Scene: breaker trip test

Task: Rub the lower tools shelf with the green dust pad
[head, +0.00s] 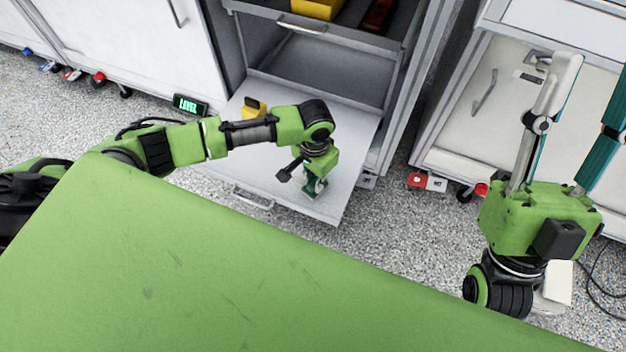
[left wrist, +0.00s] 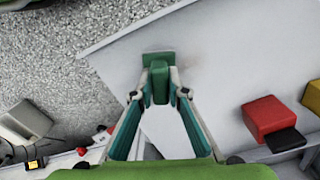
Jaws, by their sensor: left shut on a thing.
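My left gripper (head: 314,186) is shut on the green dust pad (head: 309,193), low over the lower tools shelf (head: 345,150), a pale grey shelf pulled out of the cabinet. In the left wrist view the pad (left wrist: 158,80) stands upright between the fingertips. Its wide flat base lies against the shelf surface (left wrist: 230,60), as far as I can tell. A faint brownish smudge shows on the shelf just right of the pad. My right gripper (head: 590,95) is at the right of the head view, its fingers wide apart and empty.
A yellow item (head: 253,108) sits on the shelf's left part. A red and black item (left wrist: 270,120) shows in the left wrist view. An upper drawer (head: 310,35) is open above. A white cart (head: 500,110) stands at the right. The shelf around the pad is clear.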

